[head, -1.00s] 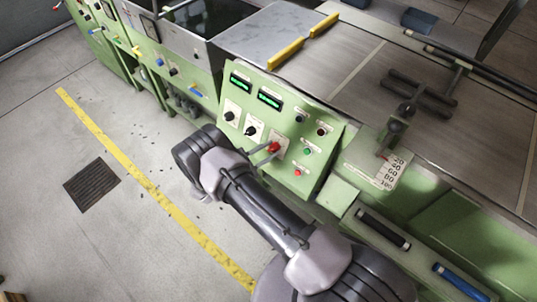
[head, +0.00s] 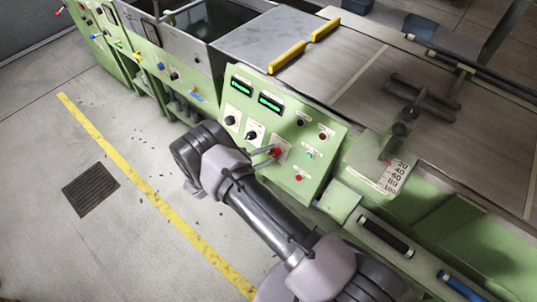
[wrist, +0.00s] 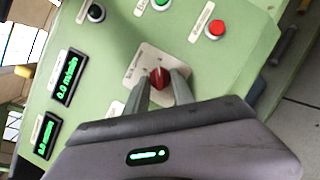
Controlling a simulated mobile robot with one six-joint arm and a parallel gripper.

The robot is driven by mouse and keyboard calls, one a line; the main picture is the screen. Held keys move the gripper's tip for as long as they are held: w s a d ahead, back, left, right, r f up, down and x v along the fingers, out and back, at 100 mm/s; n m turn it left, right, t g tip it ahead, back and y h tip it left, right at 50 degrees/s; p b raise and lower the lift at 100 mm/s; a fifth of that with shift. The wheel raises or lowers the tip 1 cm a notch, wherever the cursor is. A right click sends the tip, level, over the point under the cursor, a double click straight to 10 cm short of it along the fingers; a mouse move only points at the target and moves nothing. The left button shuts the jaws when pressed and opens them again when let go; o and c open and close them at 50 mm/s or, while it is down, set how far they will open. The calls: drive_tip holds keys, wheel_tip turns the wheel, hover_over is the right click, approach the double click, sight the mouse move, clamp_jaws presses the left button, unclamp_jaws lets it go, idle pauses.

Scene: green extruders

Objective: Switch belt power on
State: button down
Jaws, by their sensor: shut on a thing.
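The green control panel (head: 318,132) stands in the middle of the head view and fills much of the wrist view (wrist: 215,65). A red rotary knob (head: 277,152) sits on a pale plate at its lower middle. My gripper (head: 267,155) is at this knob. In the wrist view, my gripper's two fingers (wrist: 163,85) are shut on the red knob (wrist: 158,78), one finger on each side. The panel's labels are too small to read. Two green displays (wrist: 65,78) are lit; one reads 0.0 m/min.
Near the gripper are black knobs (head: 251,135), a green button (head: 309,155) and a red button (wrist: 215,28). A lever with a scale (head: 396,172) stands to the right. The conveyor belt (head: 375,75) lies behind.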

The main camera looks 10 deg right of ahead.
drive_tip(key=c, duration=1.1)
unclamp_jaws()
drive_tip(key=p+v, duration=0.2)
drive_tip(key=v, duration=1.5)
drive_tip(key=shift+a+p, duration=0.2)
drive_tip(key=shift+p, duration=0.1)
